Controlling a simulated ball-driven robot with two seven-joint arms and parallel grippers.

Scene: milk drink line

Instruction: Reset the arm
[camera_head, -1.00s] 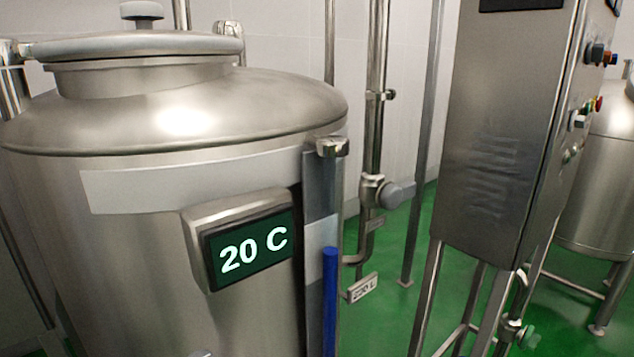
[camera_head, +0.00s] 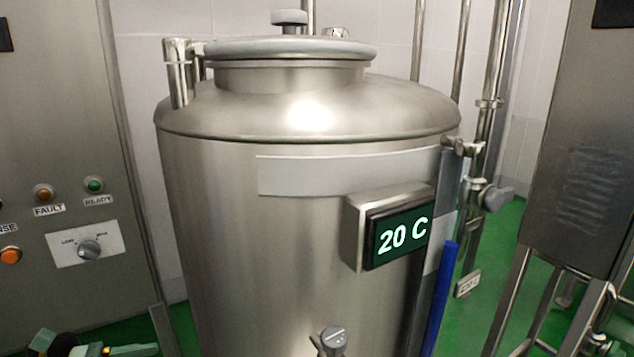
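A large steel tank (camera_head: 290,230) with a domed top stands in the middle. Its display (camera_head: 402,236) reads 20 C. A blue vertical bar (camera_head: 440,300) stands at the tank's right side. A small round metal fitting (camera_head: 333,339) shows low on the tank's front.
A grey control cabinet (camera_head: 60,130) with FAULT and READY lights and a dial (camera_head: 89,250) stands at left. Another steel cabinet (camera_head: 580,150) stands right, over green floor (camera_head: 497,255).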

